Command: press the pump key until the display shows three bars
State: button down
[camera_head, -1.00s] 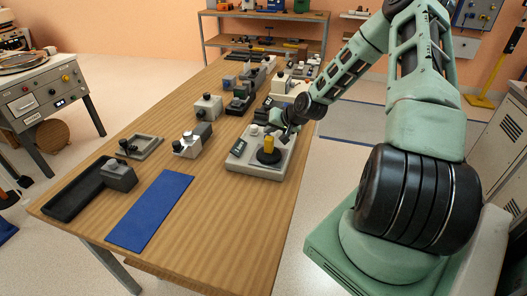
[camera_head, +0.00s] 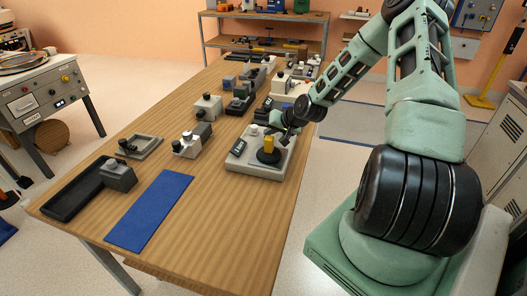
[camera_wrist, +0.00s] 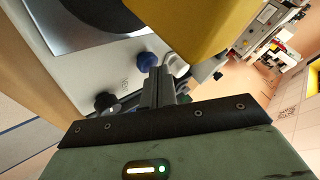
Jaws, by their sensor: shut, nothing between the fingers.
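The pump unit is a pale grey box (camera_head: 265,170) on the wooden table, with a small dark display (camera_head: 238,147) at its left. The display is too small to read for bars. A yellow cylinder (camera_head: 268,143) stands on a black round base on the unit; a large yellow part (camera_wrist: 205,25) fills the top of the wrist view. My gripper (camera_head: 278,127) is shut and empty, close above the unit's far side. In the wrist view its fingers (camera_wrist: 160,80) end beside a blue knob (camera_wrist: 147,60); contact cannot be told. A black knob (camera_wrist: 105,102) sits nearby. Which is the pump key is unclear.
A blue mat (camera_head: 150,212) and a black tray (camera_head: 72,193) lie at the table's near left. Several grey and black fixtures, among them a block with knobs (camera_head: 187,146), stand left of and beyond the unit. The table front right of the mat is clear.

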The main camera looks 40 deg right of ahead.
dwell(0.4)
jog(key=shift+r+p, duration=0.8)
jog(key=shift+r, duration=0.1)
jog(key=shift+r, duration=0.1)
notch_tip(320, 180, up, 6)
jog(key=p, duration=0.5)
dwell(0.5)
